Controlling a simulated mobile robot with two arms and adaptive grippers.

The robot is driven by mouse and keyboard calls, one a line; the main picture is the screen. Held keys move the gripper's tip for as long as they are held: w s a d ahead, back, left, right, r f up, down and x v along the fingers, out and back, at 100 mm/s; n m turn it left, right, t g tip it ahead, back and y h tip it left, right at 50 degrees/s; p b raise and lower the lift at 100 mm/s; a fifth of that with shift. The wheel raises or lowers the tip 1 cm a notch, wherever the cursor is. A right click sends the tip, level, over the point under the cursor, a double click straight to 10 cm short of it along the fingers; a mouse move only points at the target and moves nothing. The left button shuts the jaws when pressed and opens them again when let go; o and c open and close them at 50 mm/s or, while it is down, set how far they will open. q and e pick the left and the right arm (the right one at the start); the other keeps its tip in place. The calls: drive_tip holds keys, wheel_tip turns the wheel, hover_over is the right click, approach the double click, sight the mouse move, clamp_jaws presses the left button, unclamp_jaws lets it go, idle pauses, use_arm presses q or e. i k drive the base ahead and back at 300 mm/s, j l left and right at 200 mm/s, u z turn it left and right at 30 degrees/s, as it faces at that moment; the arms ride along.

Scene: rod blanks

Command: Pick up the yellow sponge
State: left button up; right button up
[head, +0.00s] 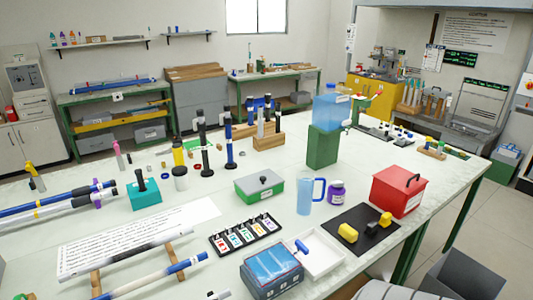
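Two small yellow blocks lie on a black mat (359,249) near the right front of the table. The nearer yellow block (348,233) is on the left of the mat, and the other yellow block (386,219) is towards its right corner. A dark object (371,228) lies between them. I cannot tell from this view which yellow block is the sponge. Neither of my grippers shows in the head view.
A red box (399,192) with a black handle stands just behind the mat. A white tray (322,262) and a blue-lidded box (271,270) are to its left. A blue mug (306,196) and purple jar (336,192) stand behind. A grey bin (455,278) is off the table's right edge.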

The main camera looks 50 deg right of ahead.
sight(348, 232)
drive_tip(key=z, duration=2.35)
